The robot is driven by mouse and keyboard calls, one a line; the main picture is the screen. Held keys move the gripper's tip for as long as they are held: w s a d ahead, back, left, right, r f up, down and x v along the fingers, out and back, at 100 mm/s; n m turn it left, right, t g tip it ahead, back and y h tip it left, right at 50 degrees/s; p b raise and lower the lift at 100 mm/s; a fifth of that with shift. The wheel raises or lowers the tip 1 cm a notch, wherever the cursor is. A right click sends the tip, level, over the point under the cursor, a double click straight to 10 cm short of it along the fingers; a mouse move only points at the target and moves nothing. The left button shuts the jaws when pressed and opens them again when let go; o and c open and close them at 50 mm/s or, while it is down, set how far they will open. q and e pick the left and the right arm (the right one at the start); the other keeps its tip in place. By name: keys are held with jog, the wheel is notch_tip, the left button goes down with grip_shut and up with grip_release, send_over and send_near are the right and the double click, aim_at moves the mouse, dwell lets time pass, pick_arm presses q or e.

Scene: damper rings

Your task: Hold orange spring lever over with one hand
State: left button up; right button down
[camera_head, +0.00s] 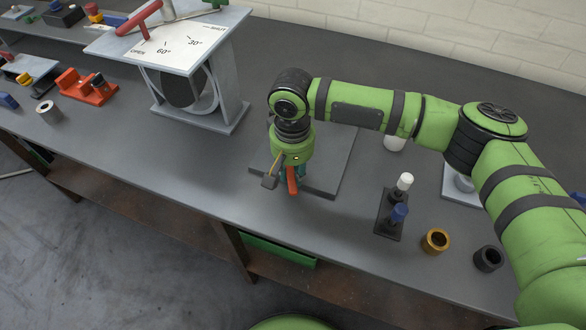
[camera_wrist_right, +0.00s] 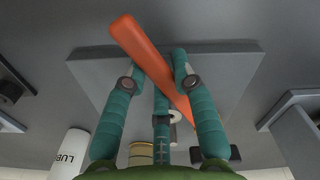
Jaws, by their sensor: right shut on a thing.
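The orange spring lever (camera_wrist_right: 150,58) runs diagonally across the right wrist view, over a grey plate. Its near end also shows in the head view (camera_head: 292,181), below my right wrist. My right gripper (camera_wrist_right: 158,68) has its teal fingers on both sides of the lever and is shut on it. In the head view my right gripper (camera_head: 297,172) is mostly hidden under the green wrist. My left gripper is in neither view.
A grey base plate (camera_head: 330,165) lies under my right gripper. A valve stand with an angle dial (camera_head: 182,45) stands to the left. A block with blue and white pegs (camera_head: 388,225), a brass ring (camera_head: 436,241) and a black ring (camera_head: 488,258) stand to the right. The bench front is clear.

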jog(key=shift+d+n, duration=0.2)
jog(key=shift+n, duration=0.3)
